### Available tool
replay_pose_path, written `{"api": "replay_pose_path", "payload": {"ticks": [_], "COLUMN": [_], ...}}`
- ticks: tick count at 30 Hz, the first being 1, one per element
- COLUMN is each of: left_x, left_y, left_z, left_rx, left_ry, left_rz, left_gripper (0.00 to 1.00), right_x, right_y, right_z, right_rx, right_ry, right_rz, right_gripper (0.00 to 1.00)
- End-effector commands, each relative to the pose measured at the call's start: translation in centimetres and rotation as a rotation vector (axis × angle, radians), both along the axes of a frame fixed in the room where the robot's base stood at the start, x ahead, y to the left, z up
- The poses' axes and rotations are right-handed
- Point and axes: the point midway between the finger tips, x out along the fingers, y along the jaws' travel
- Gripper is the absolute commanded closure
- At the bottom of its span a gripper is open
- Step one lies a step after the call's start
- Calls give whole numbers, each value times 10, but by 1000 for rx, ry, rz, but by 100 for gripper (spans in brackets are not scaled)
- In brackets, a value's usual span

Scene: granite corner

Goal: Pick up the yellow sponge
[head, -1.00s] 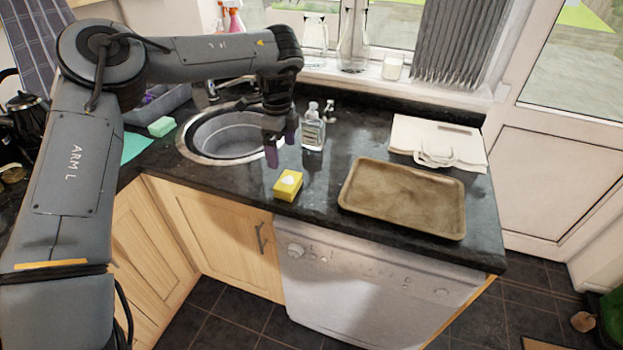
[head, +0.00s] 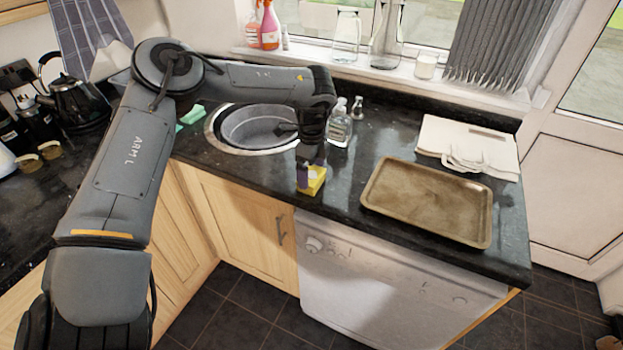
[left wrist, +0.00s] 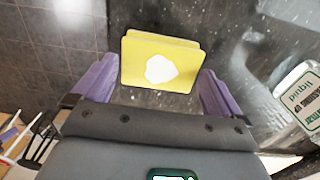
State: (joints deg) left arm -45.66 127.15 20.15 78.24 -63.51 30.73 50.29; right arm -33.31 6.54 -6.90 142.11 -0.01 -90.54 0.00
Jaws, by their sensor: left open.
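The yellow sponge (head: 315,183) lies on the dark counter near its front edge, between the sink and the baking tray. It has a white patch on top, which shows clearly in the left wrist view (left wrist: 160,62). My left gripper (head: 311,178) is down at the sponge, with its purple fingers open. In the left wrist view the fingers (left wrist: 155,85) stand on either side of the sponge, with a small gap visible on the right. The gripper partly hides the sponge in the head view. My right gripper is not in view.
A brown baking tray (head: 428,202) lies to the right of the sponge. A clear soap bottle (head: 339,124) stands behind the gripper, beside the round sink (head: 222,143). The counter's front edge is close to the sponge.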

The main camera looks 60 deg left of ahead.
Motion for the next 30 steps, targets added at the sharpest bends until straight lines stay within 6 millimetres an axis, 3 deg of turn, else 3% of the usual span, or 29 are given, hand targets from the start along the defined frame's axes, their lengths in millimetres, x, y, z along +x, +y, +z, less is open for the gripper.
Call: {"api": "replay_pose_path", "payload": {"ticks": [4, 11, 20, 30], "left_x": [-1, 0, 0, 0], "left_y": [0, 0, 0, 0], "left_z": [-11, -13, -12, -8], "left_rx": [0, 0, 0, 1], "left_ry": [2, 0, 0, -1], "left_rz": [2, 1, 1, 1], "left_gripper": [0, 0, 41, 41], "right_x": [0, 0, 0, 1], "right_y": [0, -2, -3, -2], "right_z": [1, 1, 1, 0], "right_rx": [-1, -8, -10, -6], "right_ry": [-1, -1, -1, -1], "right_rz": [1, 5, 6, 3], "right_gripper": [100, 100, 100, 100]}}
